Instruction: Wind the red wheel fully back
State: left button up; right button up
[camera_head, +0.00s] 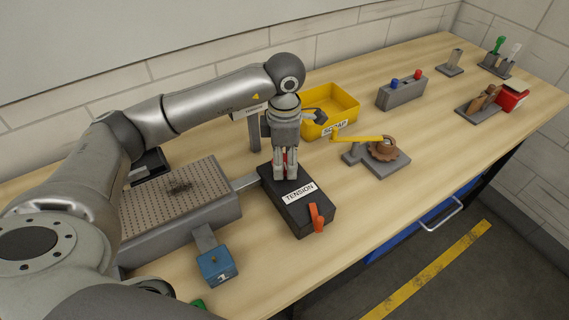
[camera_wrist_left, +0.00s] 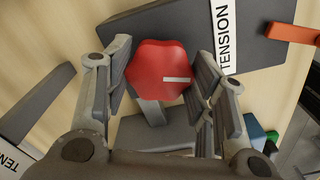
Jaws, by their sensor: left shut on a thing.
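The red wheel (camera_wrist_left: 158,70) is a knob with a scalloped rim and a white mark pointing right in the left wrist view. It sits on the dark box labelled TENSION (camera_head: 317,220), and in the head view only slivers of red show between my fingers. My left gripper (camera_head: 285,172) points down over the box, with its fingers on both sides of the wheel; it also shows in the left wrist view (camera_wrist_left: 165,85). It is shut on the wheel. My right gripper is not in view.
An orange lever (camera_head: 316,217) stands on the box's front end. A perforated grey plate (camera_head: 180,195) and a blue block (camera_head: 217,266) lie left. A yellow SCRAP bin (camera_head: 335,106) and a crank device (camera_head: 383,151) stand right. The bench front right of the box is clear.

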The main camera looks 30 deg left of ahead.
aim_at(284, 162)
pick_arm(q)
jog(key=shift+n+b, duration=0.55)
jog(key=shift+n, duration=0.65)
jog(key=o, duration=1)
jog(key=shift+r, duration=0.1)
notch_tip(284, 162, up, 12)
jog(key=shift+f, duration=0.1)
